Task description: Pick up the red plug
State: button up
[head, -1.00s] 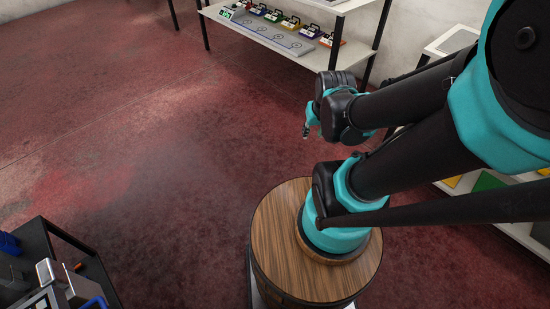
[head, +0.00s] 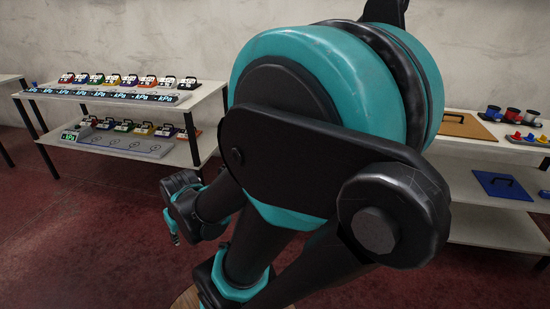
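No red plug can be made out for certain. Small red, yellow and blue pieces (head: 527,138) stand on the top of the right table in the head view, too small to tell apart well. Behind them are dark cups (head: 513,115) with some red on them. My gripper (head: 174,238) hangs at the lower left of my arm, in front of the left table and far from the right table. It is small and seen from the side, so its finger opening cannot be read. My arm hides the middle of the scene.
The left table (head: 208,92) has two shelves with several coloured handled units and a pressure display strip (head: 105,96). The right table also bears a brown panel (head: 462,124) with a handle, and a blue panel (head: 500,185) sits on its lower shelf. Open red floor (head: 80,235) lies at lower left.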

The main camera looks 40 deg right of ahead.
aim_at(517, 136)
jog(key=l+z, duration=0.2)
jog(key=z, duration=0.15)
jog(key=l+z, duration=0.2)
jog(key=z, duration=0.15)
jog(key=k+l+z, duration=0.1)
jog(key=z, duration=0.35)
jog(key=l+z, duration=0.55)
jog(key=z, duration=0.3)
jog(key=l+z, duration=0.25)
jog(key=z, duration=0.2)
jog(key=l+z, duration=0.2)
jog(key=z, duration=0.2)
